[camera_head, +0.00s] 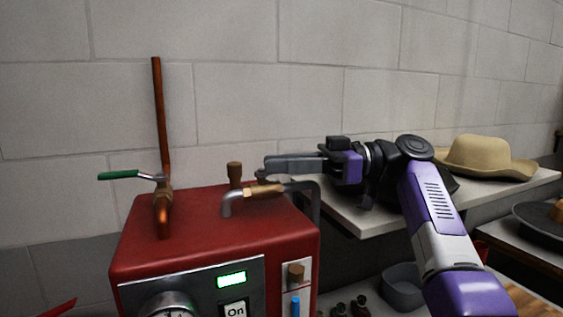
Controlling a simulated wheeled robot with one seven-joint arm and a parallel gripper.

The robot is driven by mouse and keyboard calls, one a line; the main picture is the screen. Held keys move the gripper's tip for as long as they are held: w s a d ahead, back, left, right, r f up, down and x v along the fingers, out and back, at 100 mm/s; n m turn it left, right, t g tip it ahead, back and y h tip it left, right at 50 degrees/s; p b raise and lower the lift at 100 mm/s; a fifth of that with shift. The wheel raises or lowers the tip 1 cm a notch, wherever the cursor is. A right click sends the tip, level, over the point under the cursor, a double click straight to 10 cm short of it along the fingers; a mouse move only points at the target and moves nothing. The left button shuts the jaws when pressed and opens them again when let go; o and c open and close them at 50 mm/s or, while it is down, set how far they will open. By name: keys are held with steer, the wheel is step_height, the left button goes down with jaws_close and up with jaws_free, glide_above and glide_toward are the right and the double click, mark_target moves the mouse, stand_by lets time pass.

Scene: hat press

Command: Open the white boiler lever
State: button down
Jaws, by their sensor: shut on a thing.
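The red boiler (210,231) stands at the lower left of the head view, with a pipe and brass fitting (264,191) on its top right. My gripper (270,163) reaches in from the right, just above and behind this fitting. Its grey fingers are together, shut on the white boiler lever, which they hide almost wholly. I cannot make out the lever's exact angle. A brass valve body (262,175) shows just under the fingertips.
A green-handled valve (120,175) sits on the copper pipe (160,115) at the left. A brown knob (235,174) rises close to my fingertips. A shelf (357,218) with a tan hat (484,158) is at the right. A block wall stands behind.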

steer(key=shift+f, duration=0.1)
steer(key=c, duration=1.4)
jaws_free()
steer(key=shift+o, duration=0.2)
step_height(320, 180, up, 20)
steer(key=p, duration=0.3)
steer(key=shift+p, duration=0.3)
